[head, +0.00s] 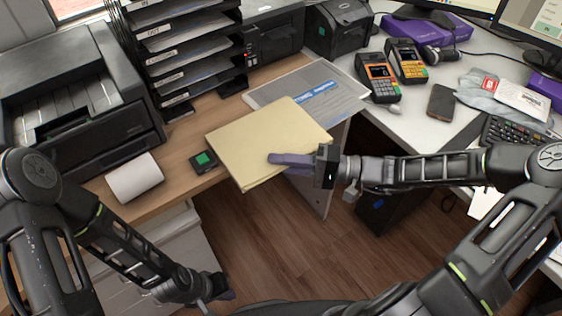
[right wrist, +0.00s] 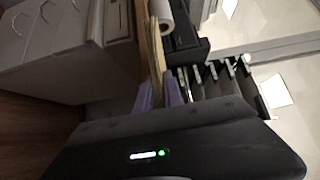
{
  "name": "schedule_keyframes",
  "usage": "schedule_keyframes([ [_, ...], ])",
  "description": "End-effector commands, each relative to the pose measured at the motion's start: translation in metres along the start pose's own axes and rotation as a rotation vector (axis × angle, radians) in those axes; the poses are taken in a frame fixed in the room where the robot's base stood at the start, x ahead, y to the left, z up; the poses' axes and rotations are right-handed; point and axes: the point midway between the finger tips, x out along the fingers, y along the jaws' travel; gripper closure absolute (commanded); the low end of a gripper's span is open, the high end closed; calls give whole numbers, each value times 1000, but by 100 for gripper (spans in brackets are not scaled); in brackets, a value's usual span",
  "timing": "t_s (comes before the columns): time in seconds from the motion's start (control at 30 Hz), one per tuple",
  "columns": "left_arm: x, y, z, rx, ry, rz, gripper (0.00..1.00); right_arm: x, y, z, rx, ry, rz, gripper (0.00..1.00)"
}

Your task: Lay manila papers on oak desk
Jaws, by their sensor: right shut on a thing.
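The manila papers (head: 262,138) are a pale yellow stack held by my right gripper (head: 277,160) at their near right side. In the head view they overlap the front edge of the oak desk (head: 182,143), with their near part over the floor; I cannot tell whether they touch the desk. In the right wrist view my right gripper's purple fingers (right wrist: 162,92) close on the stack, seen edge-on as a pale strip (right wrist: 155,55). My left gripper (head: 222,289) hangs low over the floor, dark and partly blurred, away from the papers; its jaws are unclear.
A white paper roll (head: 134,177) and a small black device with a green screen (head: 203,161) lie left of the papers. A grey mailer (head: 310,95) lies behind them. A printer (head: 75,92) and tray rack (head: 185,50) stand behind. Card terminals (head: 379,78) occupy the white counter.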

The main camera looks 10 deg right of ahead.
Motion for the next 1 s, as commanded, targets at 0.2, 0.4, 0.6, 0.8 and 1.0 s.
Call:
schedule_keyframes([
  [0.2,0,0,0,0,0,0,100,0,1,0,4,1,2,72],
  [0.4,0,0,0,0,0,0,100,0,1,0,3,1,2,66],
  [0.6,0,0,0,0,0,0,100,-3,1,0,3,2,2,66],
  [0.8,-2,1,0,0,0,0,100,-25,0,-1,3,4,4,66],
  [1.0,-5,2,0,0,0,0,100,-65,0,-1,3,5,5,66],
])
